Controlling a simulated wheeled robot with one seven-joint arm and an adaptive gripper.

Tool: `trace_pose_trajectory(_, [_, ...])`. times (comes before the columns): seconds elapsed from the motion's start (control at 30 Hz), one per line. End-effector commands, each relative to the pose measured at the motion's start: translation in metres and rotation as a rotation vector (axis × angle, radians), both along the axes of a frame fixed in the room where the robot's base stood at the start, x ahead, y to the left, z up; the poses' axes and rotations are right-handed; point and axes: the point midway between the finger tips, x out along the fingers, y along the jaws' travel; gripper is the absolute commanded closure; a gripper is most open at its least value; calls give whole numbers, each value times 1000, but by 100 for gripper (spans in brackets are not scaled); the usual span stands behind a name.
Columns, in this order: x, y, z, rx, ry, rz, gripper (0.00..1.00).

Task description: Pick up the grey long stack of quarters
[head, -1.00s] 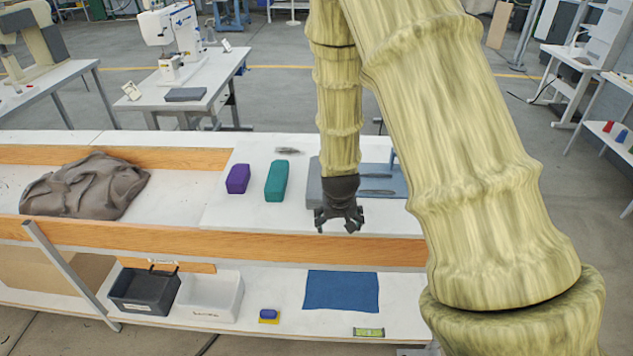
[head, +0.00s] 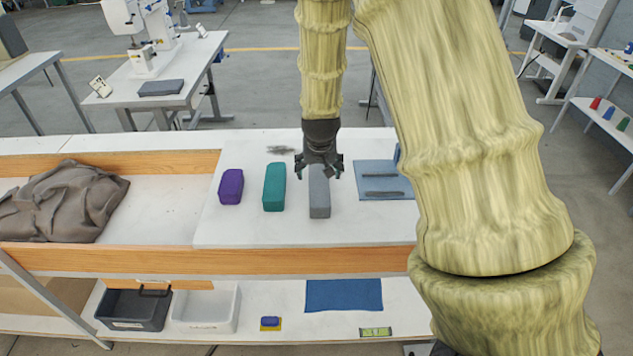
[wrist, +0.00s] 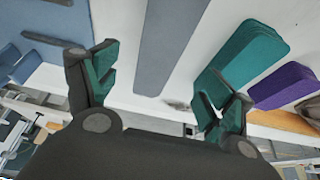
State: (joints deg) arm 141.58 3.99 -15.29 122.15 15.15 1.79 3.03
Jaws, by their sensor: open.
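The grey long stack (head: 319,197) lies on the white board, its long side running away from me; its far end is hidden behind my gripper. It also shows in the wrist view (wrist: 168,40) as a long grey bar, ahead of the fingers and between their lines. My gripper (head: 321,174) is open and points down at the stack's far part in the head view. In the wrist view my gripper (wrist: 162,88) has its fingers spread wide with nothing between them. I cannot tell its exact height above the stack.
A teal block (head: 274,187) and a purple block (head: 231,187) lie left of the stack. A blue-grey mat (head: 370,168) with dark strips lies to its right. A brown cloth (head: 65,200) lies further left. A wooden rail (head: 200,259) borders the near edge.

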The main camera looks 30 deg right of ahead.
Motion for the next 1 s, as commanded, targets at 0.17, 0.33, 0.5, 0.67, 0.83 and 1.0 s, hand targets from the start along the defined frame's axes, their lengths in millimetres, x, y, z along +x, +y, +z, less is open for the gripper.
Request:
trace_pose_trajectory(0.17, [7, -4, -19, 1, 2, 0, 18])
trace_pose_trajectory(0.33, [11, -7, -31, 0, 0, 0, 18])
trace_pose_trajectory(0.5, [13, -8, -35, 0, 0, 0, 18])
trace_pose_trajectory(0.67, [16, -11, -42, 0, 1, -1, 18])
trace_pose_trajectory(0.83, [23, -17, -55, 0, 1, -1, 18])
trace_pose_trajectory(1.0, [29, -20, -70, 1, 1, 0, 18])
